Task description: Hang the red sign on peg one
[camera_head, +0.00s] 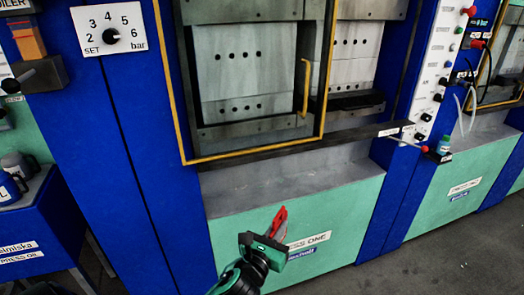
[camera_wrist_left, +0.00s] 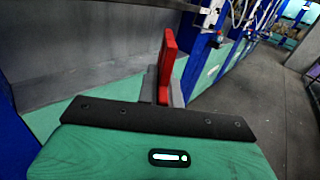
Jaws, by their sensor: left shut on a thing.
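The red sign (camera_head: 279,219) is held upright in front of the green lower panel of the press, seen nearly edge-on. It also shows in the left wrist view (camera_wrist_left: 168,62) as a thin red plate standing up between the grey fingers. My left gripper (camera_head: 275,229) is shut on it, and the fingers hide the sign's lower part; they show too in the left wrist view (camera_wrist_left: 163,88). I cannot make out any peg clearly in either view. My right gripper is not in view.
The press (camera_head: 243,75) has a yellow-edged guard frame with a handle (camera_head: 306,85). A dark ledge (camera_head: 345,137) juts out below it. A bottle (camera_head: 444,144) stands at right; open floor (camera_head: 440,265) lies at lower right.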

